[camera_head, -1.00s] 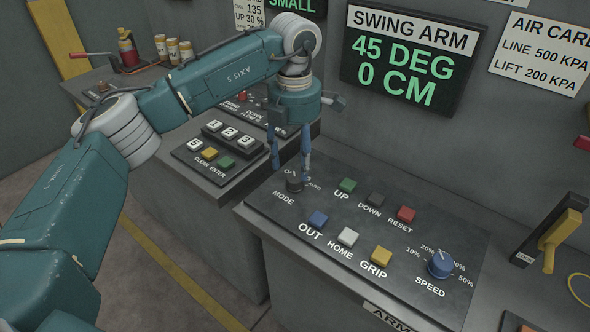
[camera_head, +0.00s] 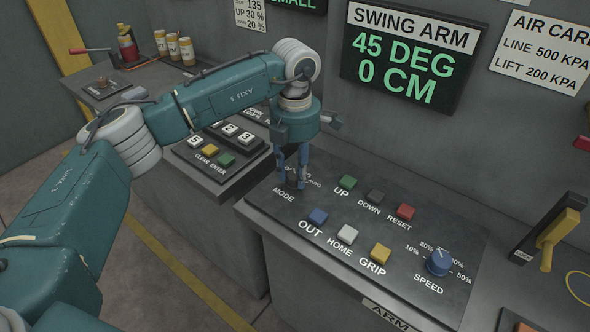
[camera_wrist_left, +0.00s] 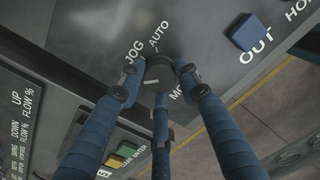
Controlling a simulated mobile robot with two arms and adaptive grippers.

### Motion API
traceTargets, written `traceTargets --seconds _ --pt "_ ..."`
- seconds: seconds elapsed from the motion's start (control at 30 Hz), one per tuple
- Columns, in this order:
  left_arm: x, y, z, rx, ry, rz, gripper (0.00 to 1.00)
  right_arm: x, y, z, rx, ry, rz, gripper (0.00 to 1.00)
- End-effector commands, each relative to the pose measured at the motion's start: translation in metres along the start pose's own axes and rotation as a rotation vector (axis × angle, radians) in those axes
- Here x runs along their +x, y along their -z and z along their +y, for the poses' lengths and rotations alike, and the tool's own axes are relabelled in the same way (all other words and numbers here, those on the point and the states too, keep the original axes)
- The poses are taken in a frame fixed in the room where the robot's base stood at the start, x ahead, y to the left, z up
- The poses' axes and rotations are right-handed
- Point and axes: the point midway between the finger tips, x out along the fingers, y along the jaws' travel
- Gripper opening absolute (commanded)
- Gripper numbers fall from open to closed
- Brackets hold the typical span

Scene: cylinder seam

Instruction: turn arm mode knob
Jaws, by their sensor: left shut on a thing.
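The dark mode knob (camera_wrist_left: 158,72) sits on the panel between the fingers in the left wrist view. The labels JOG, AUTO and part of MODE show around it. My left gripper (camera_head: 293,184) points down at the knob and is shut on it with its blue fingers. In the left wrist view the fingers (camera_wrist_left: 162,85) surround the knob. My right gripper is not in view.
The panel (camera_head: 330,244) also carries green UP (camera_head: 347,182), red RESET (camera_head: 405,212), blue OUT (camera_head: 317,216), yellow GRIP (camera_head: 380,253) buttons and a blue SPEED knob (camera_head: 439,263). The SWING ARM display (camera_head: 405,62) reads 45 DEG, 0 CM. A yellow-handled lever (camera_head: 556,235) stands at right.

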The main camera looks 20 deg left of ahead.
Motion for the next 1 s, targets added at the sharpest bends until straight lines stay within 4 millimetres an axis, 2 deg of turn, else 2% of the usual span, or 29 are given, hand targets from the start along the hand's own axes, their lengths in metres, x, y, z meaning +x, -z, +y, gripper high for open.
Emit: traceTargets --seconds 0.37,1.0 --pt "0.001 -0.001 0.000 0.112 -0.001 -0.002 0.07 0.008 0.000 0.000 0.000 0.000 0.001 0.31" --pt "0.000 -0.001 0.000 0.616 -0.002 -0.003 0.07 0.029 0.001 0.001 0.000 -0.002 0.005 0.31"
